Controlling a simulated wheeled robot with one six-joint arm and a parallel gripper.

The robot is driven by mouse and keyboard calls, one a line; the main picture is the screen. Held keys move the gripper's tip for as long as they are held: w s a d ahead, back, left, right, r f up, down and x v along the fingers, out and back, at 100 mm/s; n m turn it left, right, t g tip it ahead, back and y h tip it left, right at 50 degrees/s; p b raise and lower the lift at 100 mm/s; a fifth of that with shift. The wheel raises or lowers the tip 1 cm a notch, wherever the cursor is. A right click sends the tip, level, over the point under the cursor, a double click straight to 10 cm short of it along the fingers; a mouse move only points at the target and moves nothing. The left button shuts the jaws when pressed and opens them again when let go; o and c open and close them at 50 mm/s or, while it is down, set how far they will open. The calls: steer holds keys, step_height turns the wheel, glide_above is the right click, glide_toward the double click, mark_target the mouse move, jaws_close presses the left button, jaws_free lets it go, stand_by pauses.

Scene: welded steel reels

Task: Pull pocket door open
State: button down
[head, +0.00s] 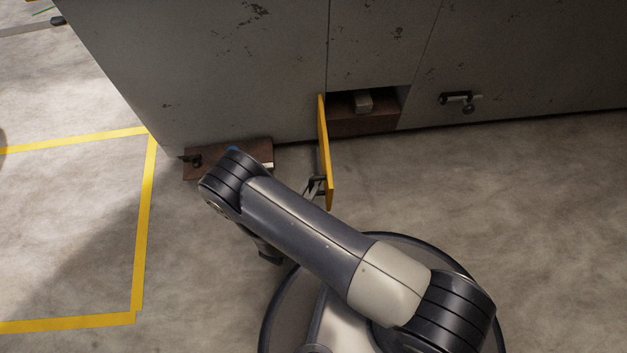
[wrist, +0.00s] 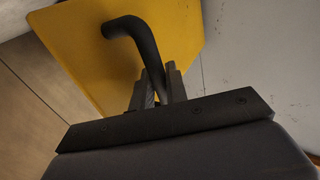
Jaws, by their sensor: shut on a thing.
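The pocket door is a yellow panel (head: 325,150) on the grey cabinet. In the head view it stands out from the cabinet face, seen nearly edge-on, beside an open pocket (head: 378,122). The yellow panel (wrist: 85,52) also fills the upper left of the wrist view. A dark bent handle (wrist: 135,35) is on it. My gripper (wrist: 157,85) is shut on this handle, with one finger on each side of the bar. In the head view my gripper (head: 313,188) shows just left of the door, partly hidden behind my arm.
A brown board (head: 240,153) with dark hardware lies on the floor by the cabinet. Another dark handle (head: 462,99) juts from the cabinet at right. Yellow tape (head: 143,230) marks the floor at left. Floor at right is clear.

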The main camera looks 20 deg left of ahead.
stand_by(0.3)
steer(key=c, duration=1.6)
jaws_free()
steer(key=shift+o, duration=0.2)
steer(key=p+v, duration=0.2)
steer(key=v, duration=0.9)
steer(key=shift+p, duration=0.35)
steer(key=shift+w, duration=0.25)
